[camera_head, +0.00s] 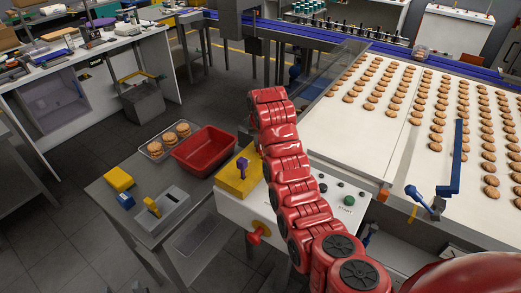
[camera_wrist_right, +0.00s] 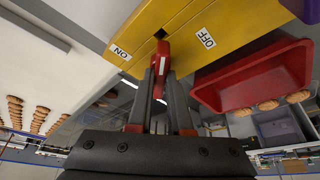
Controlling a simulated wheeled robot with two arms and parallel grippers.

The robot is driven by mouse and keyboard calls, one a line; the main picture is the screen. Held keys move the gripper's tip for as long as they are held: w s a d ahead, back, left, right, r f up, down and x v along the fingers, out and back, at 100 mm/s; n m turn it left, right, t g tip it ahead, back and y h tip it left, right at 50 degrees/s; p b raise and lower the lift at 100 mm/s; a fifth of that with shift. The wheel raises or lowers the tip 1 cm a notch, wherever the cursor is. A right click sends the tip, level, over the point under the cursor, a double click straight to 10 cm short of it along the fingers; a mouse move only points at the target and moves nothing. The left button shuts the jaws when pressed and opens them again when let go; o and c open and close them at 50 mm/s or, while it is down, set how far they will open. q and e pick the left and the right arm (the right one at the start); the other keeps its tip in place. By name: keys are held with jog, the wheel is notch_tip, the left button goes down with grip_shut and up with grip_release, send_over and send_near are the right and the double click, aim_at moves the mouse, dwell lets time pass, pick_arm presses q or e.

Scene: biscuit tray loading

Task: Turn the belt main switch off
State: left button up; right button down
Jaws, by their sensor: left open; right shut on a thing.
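The yellow switch box (camera_head: 230,183) stands on the white control cabinet in the head view, partly covered by my red right arm. In the right wrist view the box (camera_wrist_right: 255,15) carries an ON label (camera_wrist_right: 120,52) and an OFF label (camera_wrist_right: 206,38). The red switch handle (camera_wrist_right: 160,60) comes out of a dark slot between the two labels. My right gripper (camera_wrist_right: 161,78) is shut on this handle. In the head view its fingers are hidden behind the arm. My left gripper is not in view.
A purple key-like part (camera_head: 242,167) is on the yellow box. A red tray (camera_head: 207,150) stands on the side table (camera_head: 112,203), beside a clear tray of biscuits. A green START button (camera_head: 349,201) is on the cabinet. Rows of biscuits cover the white belt (camera_head: 345,118).

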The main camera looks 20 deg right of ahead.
jog(key=m+b, duration=0.1)
jog(key=m+h+b, duration=0.1)
jog(key=m+b, duration=0.2)
jog(key=b, duration=0.1)
jog(key=shift+w+a+f+m+g+h, duration=0.1)
jog(key=shift+a+f+m+g+h, duration=0.1)
jog(key=shift+a+m+g+h, duration=0.15)
jog(key=shift+d+r+m+g+h+b, duration=0.2)
jog(key=shift+m+b, duration=0.25)
jog(key=shift+m, duration=0.3)
jog(key=shift+m+g+h+b, duration=0.25)
jog(key=shift+m+h+b, duration=0.1)
jog(key=shift+m, duration=0.75)
jog(key=c, duration=0.8)
grip_release()
jog(key=shift+c, duration=0.2)
jog(key=shift+a, duration=0.1)
